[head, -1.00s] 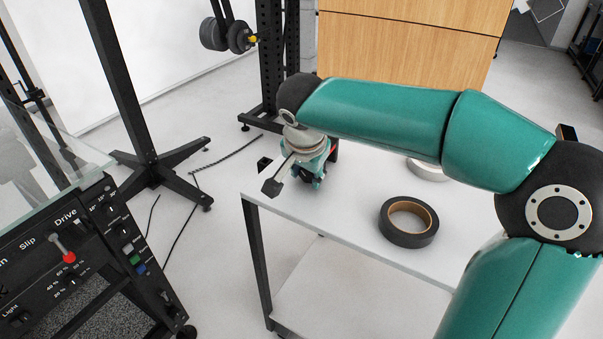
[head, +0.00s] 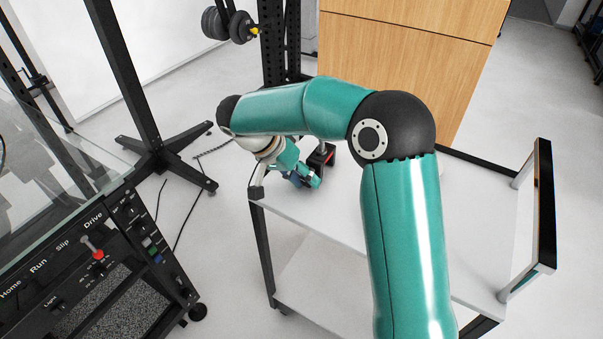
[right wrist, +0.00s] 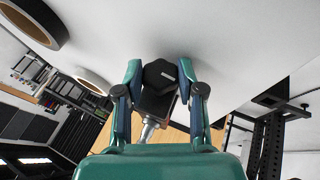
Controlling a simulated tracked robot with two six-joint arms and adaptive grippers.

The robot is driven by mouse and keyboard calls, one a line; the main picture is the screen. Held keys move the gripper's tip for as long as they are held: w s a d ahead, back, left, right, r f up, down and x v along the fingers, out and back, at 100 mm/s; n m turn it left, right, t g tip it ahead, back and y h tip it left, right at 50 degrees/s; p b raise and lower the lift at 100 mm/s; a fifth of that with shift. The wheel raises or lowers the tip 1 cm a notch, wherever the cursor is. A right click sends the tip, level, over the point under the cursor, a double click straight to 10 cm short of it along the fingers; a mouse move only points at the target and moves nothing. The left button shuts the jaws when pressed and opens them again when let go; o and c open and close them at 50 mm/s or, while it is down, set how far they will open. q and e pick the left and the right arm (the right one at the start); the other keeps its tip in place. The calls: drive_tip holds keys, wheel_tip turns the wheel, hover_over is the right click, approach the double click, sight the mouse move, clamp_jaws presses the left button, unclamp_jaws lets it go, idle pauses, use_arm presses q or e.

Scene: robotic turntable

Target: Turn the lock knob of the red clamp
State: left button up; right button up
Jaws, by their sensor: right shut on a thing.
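The red clamp (head: 321,155) stands on the white table in the head view, mostly hidden by my right arm; only some red and black shows. My right gripper (head: 309,180) is beside it, low over the tabletop and tilted. In the right wrist view, the two fingers of my right gripper (right wrist: 160,73) are on either side of a black six-sided knob (right wrist: 161,77) with a small pale label, and shut on it. A dark block and a metal shaft show below the knob in that view. My left gripper is not in view.
The white table (head: 455,235) has a dark-topped handle (head: 545,205) at its right end. Two tape rolls (right wrist: 28,20) (right wrist: 91,82) show in the right wrist view. A black control panel (head: 75,255) stands at the left, a black stand (head: 160,160) behind it.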

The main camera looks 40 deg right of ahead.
idle(0.3)
drive_tip(key=o, duration=1.2)
drive_tip(key=shift+c, duration=0.2)
drive_tip(key=v, duration=0.8)
drive_tip(key=shift+w+f, duration=0.1)
